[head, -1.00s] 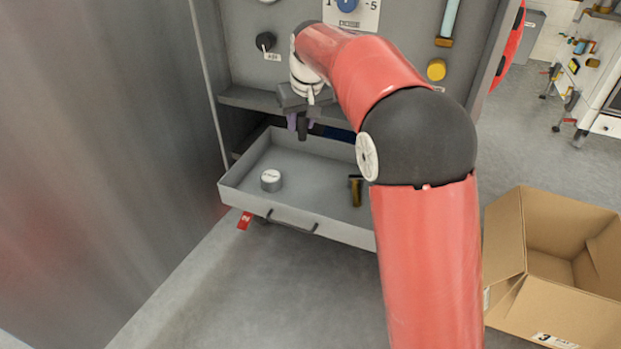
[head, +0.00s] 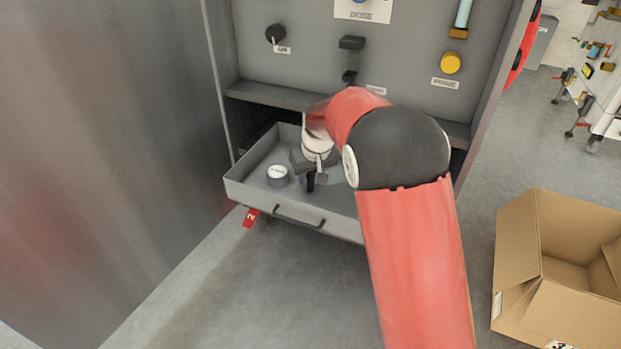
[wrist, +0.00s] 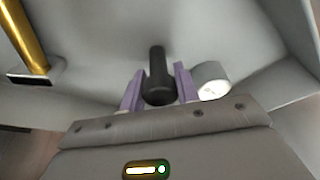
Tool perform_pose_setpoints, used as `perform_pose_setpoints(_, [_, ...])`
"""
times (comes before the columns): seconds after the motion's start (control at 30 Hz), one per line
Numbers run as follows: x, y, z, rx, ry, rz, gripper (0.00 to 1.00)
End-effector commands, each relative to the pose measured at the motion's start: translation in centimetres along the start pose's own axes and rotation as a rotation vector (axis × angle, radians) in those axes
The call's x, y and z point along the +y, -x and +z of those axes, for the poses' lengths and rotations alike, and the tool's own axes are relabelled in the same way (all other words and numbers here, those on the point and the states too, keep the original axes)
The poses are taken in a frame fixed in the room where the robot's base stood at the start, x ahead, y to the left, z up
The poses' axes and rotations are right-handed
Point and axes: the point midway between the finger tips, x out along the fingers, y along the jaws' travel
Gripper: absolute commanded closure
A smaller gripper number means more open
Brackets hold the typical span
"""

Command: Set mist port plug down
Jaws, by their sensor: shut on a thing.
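The mist port plug looks like a black piece with a thin stem and a wider rounded end (wrist: 158,85). It sits between the two purple fingers of my gripper (wrist: 158,90) in the wrist view. My gripper (head: 312,182) is shut on it and is low inside the open grey drawer (head: 325,222) in the head view, just right of a white round cap (head: 277,176). The cap also shows right of the fingers in the wrist view (wrist: 211,78). I cannot tell whether the plug touches the drawer floor.
A brass rod on a dark foot (wrist: 28,40) stands at the upper left of the wrist view. Drawer walls are close around my gripper. The panel above carries a black knob (head: 275,34) and a yellow knob (head: 450,63). An open cardboard box (head: 518,245) is at right.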

Motion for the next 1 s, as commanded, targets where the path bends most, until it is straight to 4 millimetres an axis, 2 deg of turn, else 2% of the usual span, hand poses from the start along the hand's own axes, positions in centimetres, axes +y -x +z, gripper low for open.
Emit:
perform_pose_setpoints(0.4, [0.0, -0.7, 0.2, 0.001, 0.0, 0.0, 0.91])
perform_pose_setpoints(0.43, [0.0, -0.7, 0.2, 0.001, 0.0, 0.0, 0.68])
perform_pose_setpoints(0.6, [0.0, -0.6, 0.2, 0.0, 0.0, 0.0, 0.47])
perform_pose_setpoints(0.87, [0.0, -0.6, 0.2, 0.001, 0.0, 0.0, 0.47])
perform_pose_setpoints(1.0, [0.0, 0.5, 0.0, 0.003, 0.0, 0.0, 0.47])
